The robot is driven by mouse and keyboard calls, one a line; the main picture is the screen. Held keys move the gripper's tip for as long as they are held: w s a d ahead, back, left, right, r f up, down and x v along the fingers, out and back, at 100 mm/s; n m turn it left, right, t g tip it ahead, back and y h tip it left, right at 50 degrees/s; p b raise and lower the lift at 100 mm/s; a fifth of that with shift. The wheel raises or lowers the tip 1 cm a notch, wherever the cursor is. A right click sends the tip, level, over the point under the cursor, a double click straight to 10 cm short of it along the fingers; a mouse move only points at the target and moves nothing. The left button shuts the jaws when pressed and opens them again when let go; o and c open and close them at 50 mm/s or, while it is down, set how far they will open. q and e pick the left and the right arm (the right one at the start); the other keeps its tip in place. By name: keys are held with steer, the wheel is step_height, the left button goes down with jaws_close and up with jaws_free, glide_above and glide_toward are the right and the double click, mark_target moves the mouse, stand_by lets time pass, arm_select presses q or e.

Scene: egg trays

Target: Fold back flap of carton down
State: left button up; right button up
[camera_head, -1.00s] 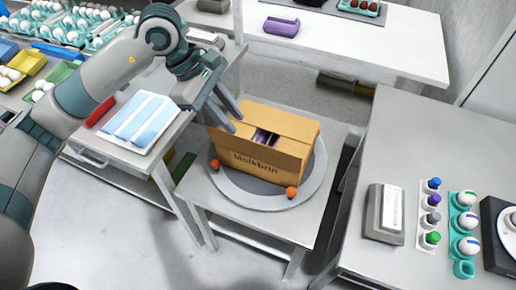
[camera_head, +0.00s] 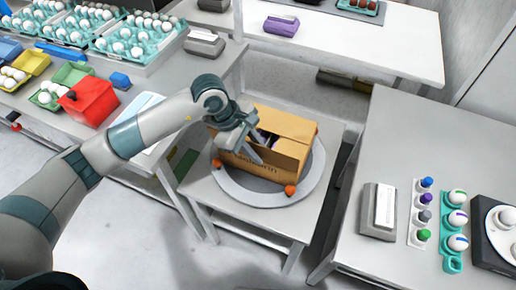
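An open brown cardboard carton (camera_head: 284,147) stands on a round grey turntable (camera_head: 308,184). Its back flap (camera_head: 285,122) shows as a flat brown panel at the far side of the top. Dark contents show through the opening, partly hidden. My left gripper (camera_head: 249,158) is over the carton's front left part, fingers pointing down and right. Its fingers look apart with nothing between them. It hides the left of the opening and part of the front lettering. I cannot tell whether it touches the carton. My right gripper is out of view.
Orange balls sit at the carton's lower corners, one (camera_head: 290,190) at front right. The left table holds egg trays (camera_head: 140,36), a red box (camera_head: 88,101) and a pale blue stack. The right table (camera_head: 395,125) has bare room beside a grey device (camera_head: 379,212).

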arm_select(q)
steer(key=shift+d+f, duration=0.1)
steer(key=shift+f, duration=0.05)
jaws_close()
stand_by(1.4)
